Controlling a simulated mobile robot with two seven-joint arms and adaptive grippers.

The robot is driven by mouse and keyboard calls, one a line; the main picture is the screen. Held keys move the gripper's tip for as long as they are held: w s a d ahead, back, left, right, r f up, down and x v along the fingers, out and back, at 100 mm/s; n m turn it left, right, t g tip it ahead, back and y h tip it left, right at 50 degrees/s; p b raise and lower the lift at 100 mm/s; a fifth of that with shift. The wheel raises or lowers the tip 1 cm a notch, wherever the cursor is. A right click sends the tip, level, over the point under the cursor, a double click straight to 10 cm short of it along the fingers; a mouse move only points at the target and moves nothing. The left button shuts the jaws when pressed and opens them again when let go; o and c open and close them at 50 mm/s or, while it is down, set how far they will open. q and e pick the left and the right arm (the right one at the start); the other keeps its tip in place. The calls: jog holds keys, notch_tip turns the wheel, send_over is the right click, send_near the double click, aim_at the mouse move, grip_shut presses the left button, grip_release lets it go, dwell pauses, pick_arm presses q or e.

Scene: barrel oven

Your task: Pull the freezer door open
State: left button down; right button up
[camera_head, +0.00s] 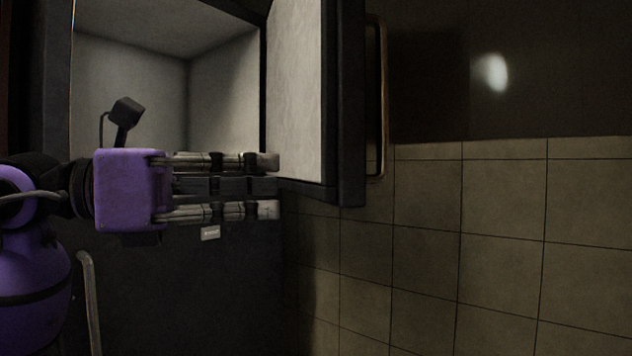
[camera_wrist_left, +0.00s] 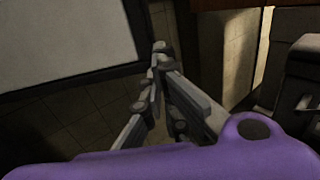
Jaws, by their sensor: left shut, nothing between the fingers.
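The freezer door (camera_head: 297,95) stands wide open on the right of the freezer compartment (camera_head: 225,95), with its pale inner panel and dark frame showing. A long bar handle (camera_head: 380,95) runs along the door's outer edge. My left gripper (camera_head: 278,187) points right, its fingertips at the lower corner of the door's inner side; I cannot tell whether they touch it. The gripper is shut and empty. In the left wrist view the fingers (camera_wrist_left: 158,50) meet at their tips beside the door's pale panel (camera_wrist_left: 65,40). My right gripper is not in view.
Below the compartment is a dark lower front (camera_head: 190,290) with a small pale label (camera_head: 210,233) and a metal handle (camera_head: 90,300) at the left.

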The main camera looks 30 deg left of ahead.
pick_arm(q)
jog(key=p+x, duration=0.1)
jog(key=x, duration=0.6)
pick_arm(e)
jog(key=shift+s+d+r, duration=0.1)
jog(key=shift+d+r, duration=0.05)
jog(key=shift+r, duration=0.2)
pick_arm(q)
jog(key=shift+w+d, duration=0.1)
jog(key=shift+w, duration=0.1)
jog(key=w+a+p+x, duration=0.2)
jog(key=x, duration=1.3)
jog(key=w+a+p+x, duration=0.1)
jog(key=a+p+x, duration=0.1)
jog(key=x, duration=1.3)
jog(key=shift+w+a+p, duration=0.2)
jog(key=shift+w+p, duration=0.35)
jog(key=shift+p, duration=0.3)
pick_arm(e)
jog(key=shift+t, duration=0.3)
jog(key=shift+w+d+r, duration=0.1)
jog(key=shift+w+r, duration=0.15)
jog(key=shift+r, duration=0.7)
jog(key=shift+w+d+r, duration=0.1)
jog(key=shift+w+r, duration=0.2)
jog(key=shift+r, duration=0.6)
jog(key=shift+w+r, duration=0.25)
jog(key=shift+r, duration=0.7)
